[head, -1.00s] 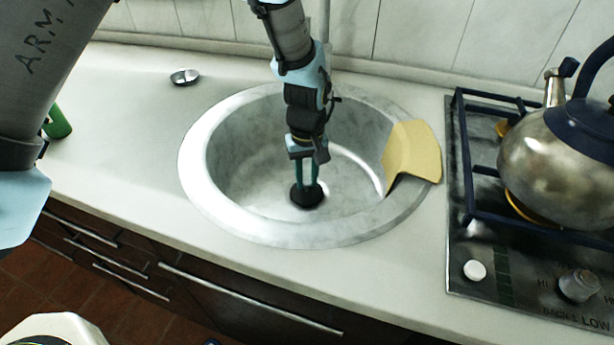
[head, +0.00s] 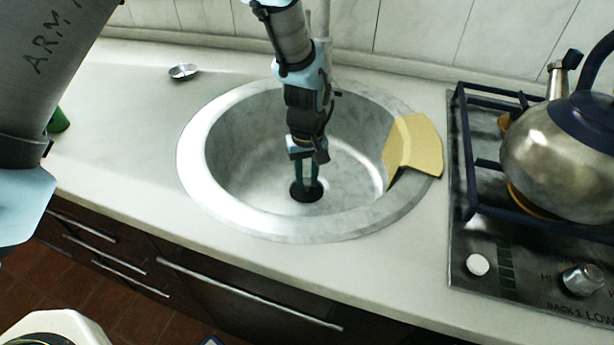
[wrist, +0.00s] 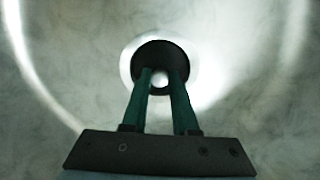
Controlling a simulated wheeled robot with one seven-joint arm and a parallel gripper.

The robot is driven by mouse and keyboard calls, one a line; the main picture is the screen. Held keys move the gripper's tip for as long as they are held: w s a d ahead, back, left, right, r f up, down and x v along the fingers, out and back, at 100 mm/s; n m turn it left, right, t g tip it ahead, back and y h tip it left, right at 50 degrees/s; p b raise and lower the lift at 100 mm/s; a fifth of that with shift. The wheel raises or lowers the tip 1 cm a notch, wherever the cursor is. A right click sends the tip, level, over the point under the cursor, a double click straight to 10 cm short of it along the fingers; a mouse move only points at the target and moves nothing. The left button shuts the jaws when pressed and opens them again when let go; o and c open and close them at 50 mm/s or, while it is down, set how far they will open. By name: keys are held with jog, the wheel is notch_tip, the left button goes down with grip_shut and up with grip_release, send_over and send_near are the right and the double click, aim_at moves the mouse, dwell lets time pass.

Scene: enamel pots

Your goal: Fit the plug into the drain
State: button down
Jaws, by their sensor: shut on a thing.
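The black round plug (head: 306,197) is at the bottom of the round grey sink (head: 192,165). My gripper (head: 307,184) reaches down into the bowl, its two green fingers shut on the plug. In the wrist view the plug (wrist: 160,50) is a dark disc under the fingertips, with a small pale spot between them. A bright ring of sink floor shows around its left side. The drain is hidden beneath the plug. The plug looks level and low on the floor, but I cannot tell how deep it sits.
A yellow cloth (head: 416,143) drapes over the sink's right rim. A small metal dish (head: 183,71) lies on the counter at the back left. A kettle (head: 560,150) stands on the gas hob at right.

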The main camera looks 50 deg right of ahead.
jog(key=shift+f, duration=0.4)
jog(key=shift+f, duration=0.25)
dwell(0.4)
jog(key=c, duration=0.6)
grip_release()
jog(key=shift+r+p, duration=1.9)
jog(key=shift+r, duration=1.15)
notch_tip(320, 180, up, 14)
jog(key=p, duration=0.9)
jog(key=shift+p, duration=0.4)
